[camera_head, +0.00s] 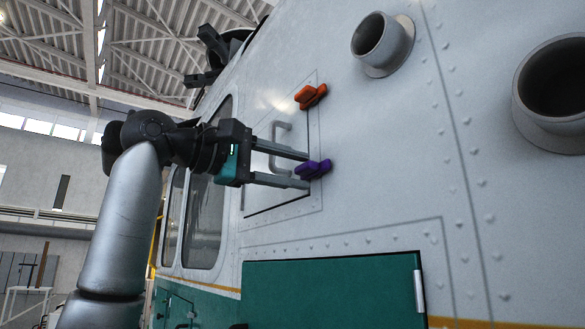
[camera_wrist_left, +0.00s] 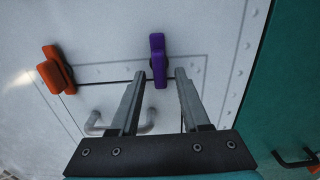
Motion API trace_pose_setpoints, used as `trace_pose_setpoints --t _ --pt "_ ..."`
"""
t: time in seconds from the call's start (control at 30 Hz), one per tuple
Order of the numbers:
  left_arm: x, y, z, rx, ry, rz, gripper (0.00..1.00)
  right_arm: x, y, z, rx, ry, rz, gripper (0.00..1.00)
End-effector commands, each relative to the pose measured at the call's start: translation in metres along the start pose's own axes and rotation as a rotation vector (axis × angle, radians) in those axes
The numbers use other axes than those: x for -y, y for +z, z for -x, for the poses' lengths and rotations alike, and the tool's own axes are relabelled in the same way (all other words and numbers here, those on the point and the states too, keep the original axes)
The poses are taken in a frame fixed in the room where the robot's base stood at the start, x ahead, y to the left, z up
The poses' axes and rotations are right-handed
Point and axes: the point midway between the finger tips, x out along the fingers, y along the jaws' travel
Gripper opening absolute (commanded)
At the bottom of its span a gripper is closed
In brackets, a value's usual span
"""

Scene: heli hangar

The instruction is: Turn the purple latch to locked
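The purple latch (camera_head: 313,169) sits on the right edge of a small panel (camera_head: 262,200) on the white helicopter side. It also shows in the left wrist view (camera_wrist_left: 158,60), its long side running up the picture. My left gripper (camera_head: 307,170) reaches in from the left, its two fingers apart, one above and one below the latch's level. In the left wrist view the fingertips (camera_wrist_left: 160,75) are open on either side of the latch's lower end, with gaps visible. Whether the fingers touch the latch is not clear. My right gripper is not in view.
An orange latch (camera_head: 311,96) is above the purple one on the same panel edge. A grey handle (camera_head: 280,146) stands out from the panel behind my fingers. Two round pipe stubs (camera_head: 383,44) (camera_head: 555,95) protrude at the upper right. A green panel (camera_head: 335,292) is below.

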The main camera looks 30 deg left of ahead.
Motion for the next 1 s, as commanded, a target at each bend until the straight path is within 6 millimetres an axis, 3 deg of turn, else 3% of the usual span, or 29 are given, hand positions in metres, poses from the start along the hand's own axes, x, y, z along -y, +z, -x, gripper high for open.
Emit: trace_pose_setpoints --t 0.37,0.47,0.8,1.0 --pt "0.0 0.0 0.01 -0.001 0.002 -0.002 0.47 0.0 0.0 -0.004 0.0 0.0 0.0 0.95" --pt "0.001 0.0 0.026 -0.001 0.004 -0.002 0.47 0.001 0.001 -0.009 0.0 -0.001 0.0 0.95" --pt "0.001 0.0 0.108 -0.002 0.005 -0.001 0.47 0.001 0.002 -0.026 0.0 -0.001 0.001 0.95" --pt "0.0 0.0 0.14 -0.001 0.002 0.0 0.47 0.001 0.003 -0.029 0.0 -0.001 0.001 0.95"
